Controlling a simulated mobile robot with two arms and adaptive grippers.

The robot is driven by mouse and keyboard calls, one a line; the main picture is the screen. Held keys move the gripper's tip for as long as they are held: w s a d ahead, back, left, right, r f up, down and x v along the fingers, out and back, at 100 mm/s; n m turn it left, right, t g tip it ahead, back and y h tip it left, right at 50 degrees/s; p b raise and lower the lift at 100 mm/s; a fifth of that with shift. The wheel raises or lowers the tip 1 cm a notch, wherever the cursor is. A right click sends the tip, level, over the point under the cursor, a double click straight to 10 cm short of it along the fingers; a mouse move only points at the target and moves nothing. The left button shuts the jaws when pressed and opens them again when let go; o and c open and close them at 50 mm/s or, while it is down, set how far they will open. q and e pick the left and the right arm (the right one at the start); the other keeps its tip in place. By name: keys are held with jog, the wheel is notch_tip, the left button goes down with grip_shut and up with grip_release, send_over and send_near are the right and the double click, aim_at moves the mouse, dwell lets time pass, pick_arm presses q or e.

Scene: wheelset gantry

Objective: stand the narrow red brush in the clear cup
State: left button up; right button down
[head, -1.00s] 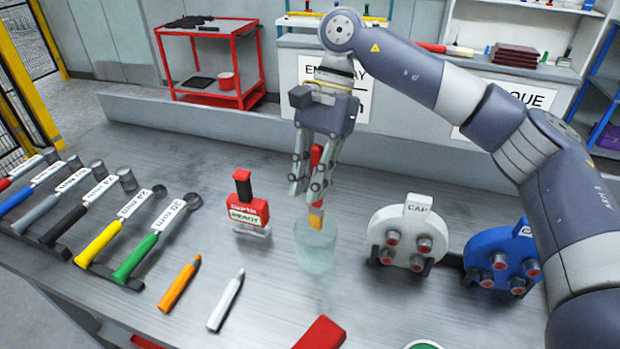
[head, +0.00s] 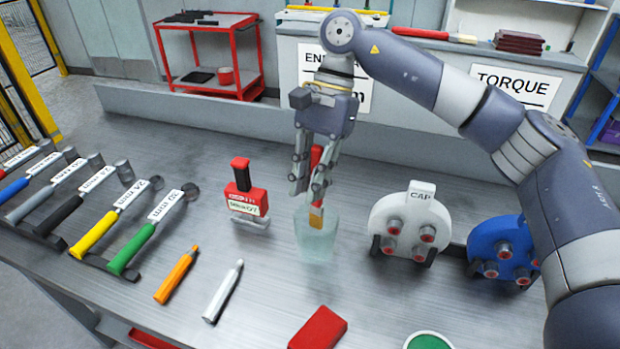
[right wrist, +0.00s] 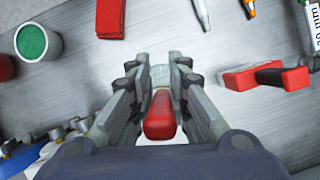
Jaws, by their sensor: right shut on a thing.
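The narrow red brush (head: 317,157) is upright, its red handle up and its yellow-orange bristles down. My right gripper (head: 313,182) is shut on its handle. The handle end also shows between the fingers in the right wrist view (right wrist: 160,116). The clear cup (head: 316,246) stands upright on the bench right below the gripper. The bristle end overlaps the upper part of the cup in the head view and appears to be just inside its mouth; its exact depth is hard to tell. My left gripper is not in view.
A red depth gauge (head: 245,192) stands left of the cup, and a white cap fixture (head: 405,222) stands right. A blue fixture (head: 503,250) is farther right. A red block (head: 318,328), a white marker (head: 223,291) and an orange marker (head: 177,275) lie in front.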

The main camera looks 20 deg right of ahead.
jog(key=shift+f+b, duration=0.8)
jog(key=shift+f, duration=0.45)
jog(key=c, duration=1.4)
grip_release()
jog(key=shift+c, duration=0.2)
jog(key=v, duration=1.2)
jog(key=shift+s, duration=0.1)
